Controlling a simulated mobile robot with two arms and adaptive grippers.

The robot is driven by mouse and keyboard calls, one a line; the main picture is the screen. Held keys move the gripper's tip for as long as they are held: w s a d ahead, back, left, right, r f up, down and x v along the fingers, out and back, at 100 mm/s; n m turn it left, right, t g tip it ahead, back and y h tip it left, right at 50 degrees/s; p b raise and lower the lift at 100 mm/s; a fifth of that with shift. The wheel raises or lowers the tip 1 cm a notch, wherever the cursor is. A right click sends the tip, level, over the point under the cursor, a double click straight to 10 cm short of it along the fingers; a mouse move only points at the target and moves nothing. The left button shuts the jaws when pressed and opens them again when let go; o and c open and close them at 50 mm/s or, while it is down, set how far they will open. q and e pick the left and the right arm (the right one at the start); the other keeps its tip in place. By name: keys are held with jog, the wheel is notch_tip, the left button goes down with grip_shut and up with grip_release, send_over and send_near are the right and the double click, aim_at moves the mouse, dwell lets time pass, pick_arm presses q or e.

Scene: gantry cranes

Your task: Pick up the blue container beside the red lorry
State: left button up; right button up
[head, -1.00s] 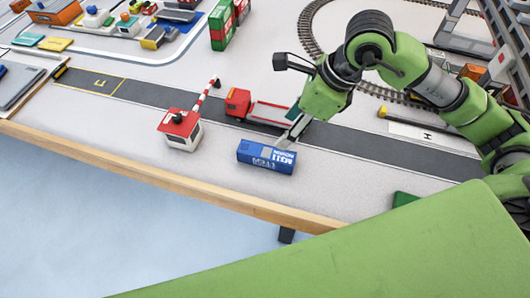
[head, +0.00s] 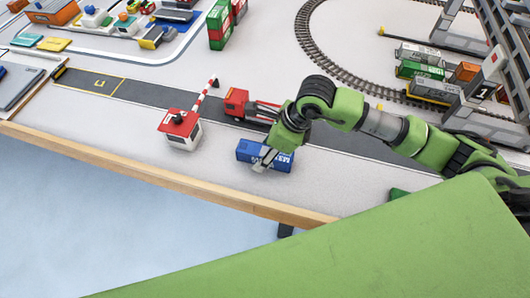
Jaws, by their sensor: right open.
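The blue container (head: 248,151) with white lettering lies on the pale table, just in front of the road. The red lorry (head: 237,103) stands on the road behind it, its flatbed partly hidden by my right arm. My right gripper (head: 262,164) is open at the container, its fingers overlapping the container's middle in the picture. I cannot tell whether the fingers touch it. Part of the container's top is hidden by the gripper. My left gripper is not in view.
A white gatehouse with a red roof (head: 181,128) and a striped barrier (head: 205,95) stand to the left. The wooden table edge (head: 200,187) runs in front. A crane with loaded wagons (head: 420,70) is at the far right.

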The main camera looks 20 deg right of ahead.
jog(key=shift+f, duration=0.1)
jog(key=c, duration=1.3)
